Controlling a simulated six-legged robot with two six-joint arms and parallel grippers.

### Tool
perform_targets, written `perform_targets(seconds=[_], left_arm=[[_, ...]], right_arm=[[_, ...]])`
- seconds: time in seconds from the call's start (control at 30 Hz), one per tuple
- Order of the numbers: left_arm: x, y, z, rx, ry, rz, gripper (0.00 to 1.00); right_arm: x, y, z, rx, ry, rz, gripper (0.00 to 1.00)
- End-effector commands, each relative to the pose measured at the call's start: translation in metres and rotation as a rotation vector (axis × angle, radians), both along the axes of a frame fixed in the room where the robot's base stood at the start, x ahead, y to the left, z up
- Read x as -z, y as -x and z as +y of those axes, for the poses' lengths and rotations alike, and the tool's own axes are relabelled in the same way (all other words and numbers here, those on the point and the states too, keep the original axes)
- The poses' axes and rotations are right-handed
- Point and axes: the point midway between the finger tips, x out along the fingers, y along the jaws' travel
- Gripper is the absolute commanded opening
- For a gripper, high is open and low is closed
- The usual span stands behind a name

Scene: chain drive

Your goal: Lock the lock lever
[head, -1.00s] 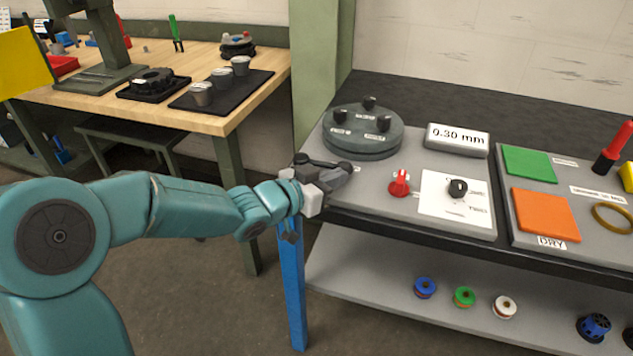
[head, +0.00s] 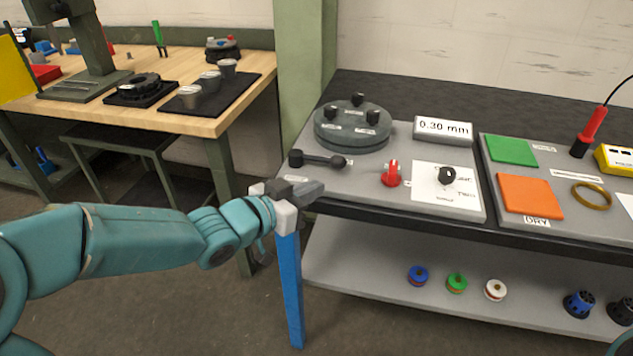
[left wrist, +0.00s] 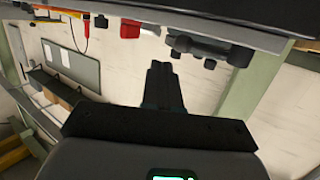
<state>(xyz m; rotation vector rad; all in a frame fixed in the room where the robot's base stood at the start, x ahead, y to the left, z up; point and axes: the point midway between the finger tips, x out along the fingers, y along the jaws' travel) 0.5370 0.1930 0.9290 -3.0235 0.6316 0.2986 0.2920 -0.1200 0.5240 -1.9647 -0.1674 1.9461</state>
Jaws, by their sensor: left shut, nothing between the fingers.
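A dark lever (head: 318,160) with a round knob at each end lies crosswise on the grey panel (head: 400,205), left of a red switch (head: 391,173). It looks like the lock lever; no label on it is readable. In the left wrist view the lever (left wrist: 208,48) is beyond the fingertips and to their right. My left gripper (head: 316,190) is at the panel's front-left edge, in front of the lever and apart from it. Its fingers (left wrist: 164,72) are shut and empty. My right gripper is out of view.
A round dark plate (head: 352,132) with several black knobs stands behind the lever. A black knob (head: 447,175) on a white label and a "0.30 mm" display (head: 443,130) are to the right. A blue table leg (head: 289,290) stands below my gripper.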

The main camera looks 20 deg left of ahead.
Motion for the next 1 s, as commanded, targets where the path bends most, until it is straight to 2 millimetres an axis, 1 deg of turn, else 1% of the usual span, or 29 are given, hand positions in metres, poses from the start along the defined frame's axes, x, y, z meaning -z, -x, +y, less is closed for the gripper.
perform_targets(seconds=[0.03, 0.13, 0.2, 0.33, 0.5, 0.87, 0.93, 0.97, 1.0], left_arm=[[-0.004, 0.010, 0.001, -0.002, 0.000, -0.002, 0.00], [-0.007, 0.026, 0.003, -0.002, 0.000, -0.002, 0.00], [-0.008, 0.035, 0.004, -0.002, 0.000, -0.001, 0.00], [-0.010, 0.045, 0.004, -0.001, 0.000, -0.001, 0.00], [-0.010, 0.049, 0.005, 0.000, 0.000, -0.001, 0.00], [-0.009, 0.049, 0.005, -0.001, 0.000, 0.000, 0.00], [-0.003, 0.048, 0.004, 0.004, 0.002, 0.014, 0.00], [0.003, 0.047, 0.002, 0.008, 0.005, 0.030, 0.00], [0.017, 0.045, -0.002, 0.018, 0.010, 0.061, 0.00]], right_arm=[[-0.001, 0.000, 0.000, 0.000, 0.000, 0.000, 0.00], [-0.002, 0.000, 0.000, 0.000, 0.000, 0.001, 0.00], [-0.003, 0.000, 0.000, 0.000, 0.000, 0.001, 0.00], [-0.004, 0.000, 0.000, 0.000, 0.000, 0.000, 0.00], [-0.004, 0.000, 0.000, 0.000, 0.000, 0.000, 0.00], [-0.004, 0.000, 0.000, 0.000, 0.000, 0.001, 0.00], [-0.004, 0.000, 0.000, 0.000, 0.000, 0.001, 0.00], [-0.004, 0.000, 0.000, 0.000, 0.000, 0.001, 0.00], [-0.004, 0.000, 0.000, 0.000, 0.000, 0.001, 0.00]])
